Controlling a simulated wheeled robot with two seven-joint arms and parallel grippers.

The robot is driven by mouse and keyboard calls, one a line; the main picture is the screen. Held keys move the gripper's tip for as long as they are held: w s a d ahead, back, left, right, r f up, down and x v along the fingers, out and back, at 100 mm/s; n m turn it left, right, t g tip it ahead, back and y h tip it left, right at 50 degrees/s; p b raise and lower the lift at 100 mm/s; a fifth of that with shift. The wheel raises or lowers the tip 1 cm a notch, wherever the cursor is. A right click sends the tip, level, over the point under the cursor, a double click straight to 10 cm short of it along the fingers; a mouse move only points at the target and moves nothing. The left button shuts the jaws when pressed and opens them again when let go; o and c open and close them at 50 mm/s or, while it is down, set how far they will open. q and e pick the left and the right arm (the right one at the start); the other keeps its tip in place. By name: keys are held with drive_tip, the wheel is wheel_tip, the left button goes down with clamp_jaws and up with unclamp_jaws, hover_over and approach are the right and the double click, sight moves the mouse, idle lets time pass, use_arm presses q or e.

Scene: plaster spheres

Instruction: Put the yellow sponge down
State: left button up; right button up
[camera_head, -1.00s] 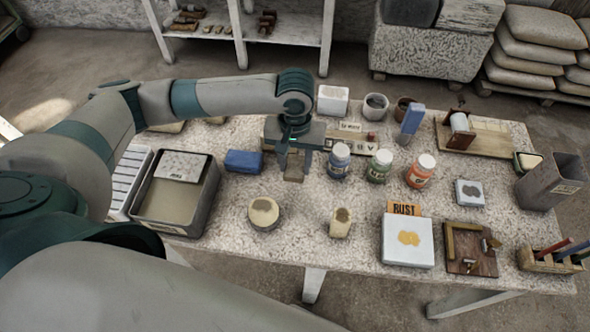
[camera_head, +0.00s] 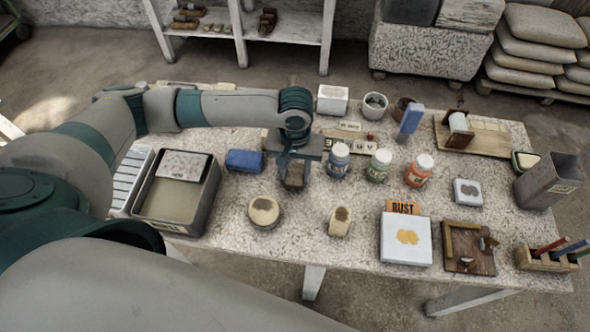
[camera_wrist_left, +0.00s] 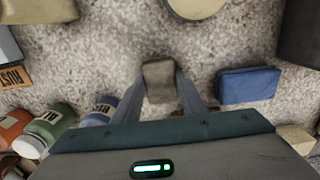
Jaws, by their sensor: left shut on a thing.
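The yellow sponge (camera_head: 293,180) looks like a dull tan-brown block, shaded under my left gripper (camera_head: 291,172). In the left wrist view the sponge (camera_wrist_left: 158,80) sits between the two fingers of my left gripper (camera_wrist_left: 160,88), which is shut on it. The sponge is low over the speckled table (camera_head: 320,260); I cannot tell whether its underside touches the top. Its upper part is hidden by the gripper in the head view. My right gripper is not in view.
A blue block (camera_head: 244,161) lies just left of the sponge, and a blue-labelled jar (camera_head: 339,160) stands close on its right. A round tan piece (camera_head: 264,212) lies nearer the front. A grey tray (camera_head: 205,205) is further left.

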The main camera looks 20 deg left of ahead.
sight(295, 175)
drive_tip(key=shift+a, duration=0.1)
use_arm(q)
drive_tip(key=o, duration=0.8)
drive_tip(key=shift+f, duration=0.1)
drive_tip(key=shift+c, duration=0.2)
drive_tip(key=shift+o, duration=0.9)
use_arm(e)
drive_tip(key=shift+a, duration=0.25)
use_arm(q)
drive_tip(key=shift+r, duration=0.6)
wheel_tip(295, 175, up, 11)
drive_tip(key=b, duration=0.2)
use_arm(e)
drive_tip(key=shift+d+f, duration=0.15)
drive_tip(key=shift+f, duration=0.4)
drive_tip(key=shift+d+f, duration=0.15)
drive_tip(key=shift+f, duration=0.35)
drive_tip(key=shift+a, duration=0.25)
